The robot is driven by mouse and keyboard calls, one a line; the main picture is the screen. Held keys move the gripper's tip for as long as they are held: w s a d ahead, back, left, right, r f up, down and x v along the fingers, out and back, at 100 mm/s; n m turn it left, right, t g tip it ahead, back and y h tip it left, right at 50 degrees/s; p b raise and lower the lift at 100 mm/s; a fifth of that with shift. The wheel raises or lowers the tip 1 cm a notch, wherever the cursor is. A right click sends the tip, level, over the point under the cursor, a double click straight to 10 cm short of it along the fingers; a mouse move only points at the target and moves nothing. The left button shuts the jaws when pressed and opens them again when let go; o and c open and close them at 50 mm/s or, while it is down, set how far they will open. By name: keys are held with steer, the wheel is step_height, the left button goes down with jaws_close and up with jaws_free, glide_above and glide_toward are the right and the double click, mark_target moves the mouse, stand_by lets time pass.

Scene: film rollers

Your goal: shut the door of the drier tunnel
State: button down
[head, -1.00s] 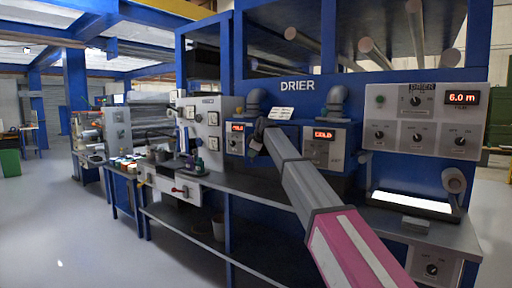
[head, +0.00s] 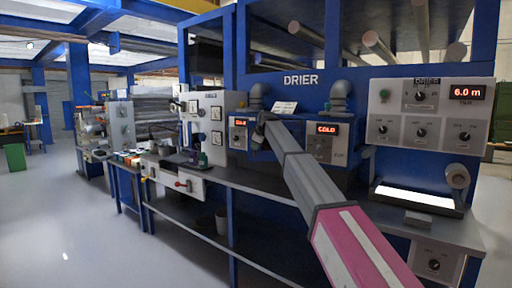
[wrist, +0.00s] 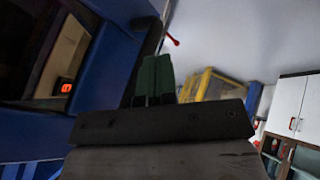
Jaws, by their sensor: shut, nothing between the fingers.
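The blue drier (head: 300,98) stands in front of me in the head view, with a DRIER label and a grey pipe elbow on either side of its front. A left control box (head: 239,134) and a right control box (head: 327,143) carry red displays; the right one reads COLD. My gripper (head: 262,122) is between these boxes, close to the blue front. In the wrist view my gripper's dark green fingers (wrist: 157,78) are together and empty.
A grey bench (head: 270,187) runs along the machine's front below my arm. A control panel (head: 430,112) reading 6.0 m and a lit white plate (head: 414,196) are at right. The floor at left (head: 60,225) is clear.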

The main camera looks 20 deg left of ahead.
steer(key=w+a+m+t+h, duration=0.1)
steer(key=w+m, duration=0.4)
steer(key=w, duration=0.5)
steer(key=w+a+m+t+h, duration=0.1)
steer(key=w+a+m+h, duration=0.3)
steer(key=w, duration=0.6)
steer(key=shift+a+m+h, duration=0.3)
steer(key=shift+m+h, duration=0.2)
steer(key=shift+m, duration=0.1)
steer(key=shift+w+r, duration=0.1)
steer(key=shift+w, duration=0.15)
